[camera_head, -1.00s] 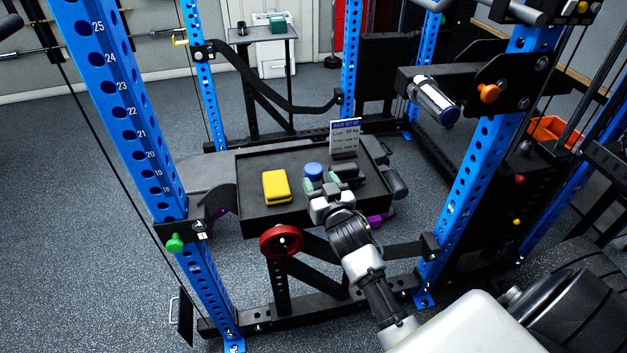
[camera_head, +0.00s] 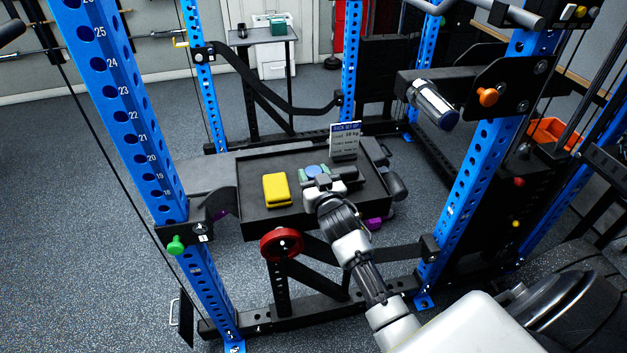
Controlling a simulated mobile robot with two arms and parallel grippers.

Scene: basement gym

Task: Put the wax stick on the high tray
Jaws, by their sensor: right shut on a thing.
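A black tray (camera_head: 263,215) with a raised rim rests at the bench inside the blue rack; I cannot tell if it is the high tray. My right gripper (camera_head: 315,175) reaches over it from the front right. Its green-tipped fingers are shut on a blue round-topped thing (camera_head: 315,170), one on each side. This may be the wax stick, but its lower part is hidden by the gripper. I cannot tell whether it touches the tray floor. My left gripper is not in view.
A yellow block (camera_head: 277,189) lies left of the gripper in the tray. A dark object (camera_head: 348,173) lies close on the right, with a small sign (camera_head: 345,138) behind. Blue uprights (camera_head: 128,110) flank the bench. A small table (camera_head: 262,36) stands at the back.

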